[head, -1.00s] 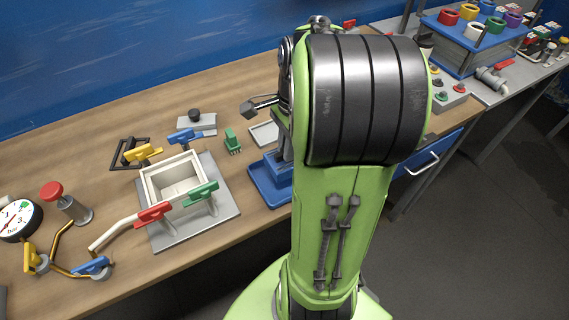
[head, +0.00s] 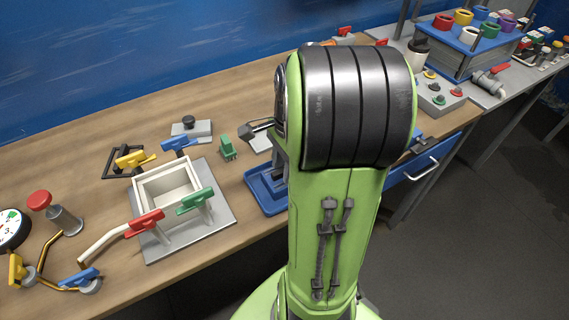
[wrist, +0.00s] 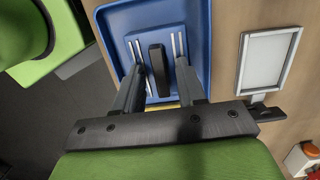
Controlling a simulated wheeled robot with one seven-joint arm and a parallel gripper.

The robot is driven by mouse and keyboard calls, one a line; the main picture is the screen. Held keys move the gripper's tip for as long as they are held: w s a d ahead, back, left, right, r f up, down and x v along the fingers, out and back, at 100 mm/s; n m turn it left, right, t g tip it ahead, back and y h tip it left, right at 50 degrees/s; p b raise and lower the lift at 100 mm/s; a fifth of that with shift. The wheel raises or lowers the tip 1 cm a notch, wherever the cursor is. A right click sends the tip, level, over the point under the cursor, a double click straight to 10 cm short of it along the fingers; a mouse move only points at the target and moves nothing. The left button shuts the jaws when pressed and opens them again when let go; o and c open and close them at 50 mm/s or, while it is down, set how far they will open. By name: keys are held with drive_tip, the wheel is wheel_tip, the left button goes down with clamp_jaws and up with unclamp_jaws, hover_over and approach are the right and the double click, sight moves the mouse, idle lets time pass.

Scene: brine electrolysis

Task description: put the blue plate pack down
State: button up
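The blue tray (head: 262,192) lies on the bench beside my arm, and it fills the upper middle of the wrist view (wrist: 205,35). In the wrist view a black upright grip (wrist: 158,70) shows over the tray, with pale strips on both sides. It appears to be the handle of the blue plate pack, whose body I cannot clearly tell from the tray. My gripper (wrist: 158,85) is open, its two fingers on either side of the black grip with gaps between. In the head view my arm hides the gripper and most of the pack.
A white-framed plate (wrist: 268,60) lies right of the tray in the wrist view. A green pronged block (head: 227,147) and a square white tank (head: 165,187) with coloured valve handles stand to the left. A blue drawer (head: 420,165) is right of my arm.

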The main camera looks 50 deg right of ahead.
wheel_tip(320, 180, up, 12)
drive_tip(key=d+p, duration=0.1)
drive_tip(key=p, duration=0.5)
drive_tip(key=s+a+r+n+t+h, duration=0.1)
drive_tip(key=s+a+n+t, duration=0.2)
drive_tip(key=a+n, duration=0.7)
drive_tip(key=s+a+r+n+t, duration=0.15)
drive_tip(key=s+a+n, duration=0.25)
drive_tip(key=a+n, duration=0.55)
drive_tip(key=shift+n+t, duration=0.35)
drive_tip(key=shift+n, duration=0.5)
drive_tip(key=r+p, duration=0.1)
drive_tip(key=d+r+p, duration=0.1)
drive_tip(key=r+p, duration=0.3)
drive_tip(key=shift+w+d+r, duration=0.15)
drive_tip(key=shift+w+r, duration=0.1)
